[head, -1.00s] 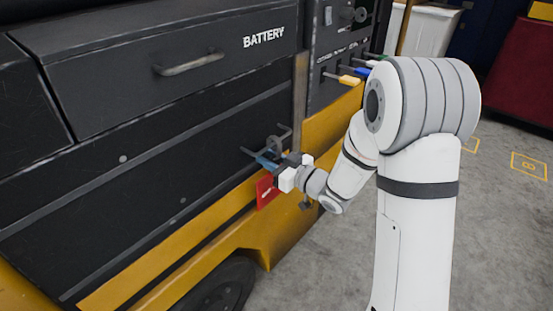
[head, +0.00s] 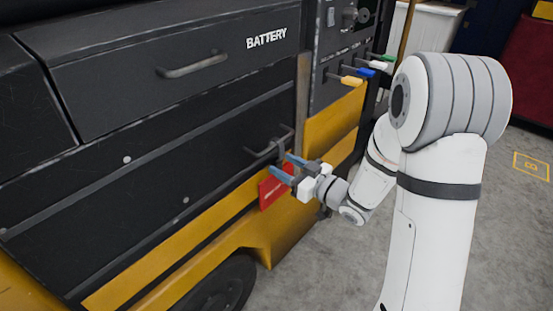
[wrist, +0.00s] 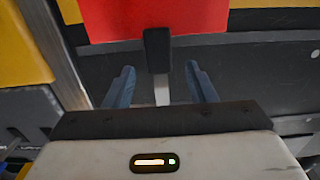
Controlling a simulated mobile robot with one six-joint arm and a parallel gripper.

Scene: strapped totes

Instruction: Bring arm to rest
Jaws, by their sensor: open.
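In the wrist view my gripper (wrist: 160,85) shows both blue fingers spread. The red tag (wrist: 155,18) hangs beyond them, with a dark clip and a pale strip in line with the gap. I cannot tell whether a finger touches the tag. My white arm reaches in from the right.
The drawer marked BATTERY (head: 170,70) is closed, above my gripper. Coloured levers (head: 365,72) stick out at the vehicle's right end, near my arm. A black wheel (head: 222,285) is below. A white bin (head: 430,32) stands behind.

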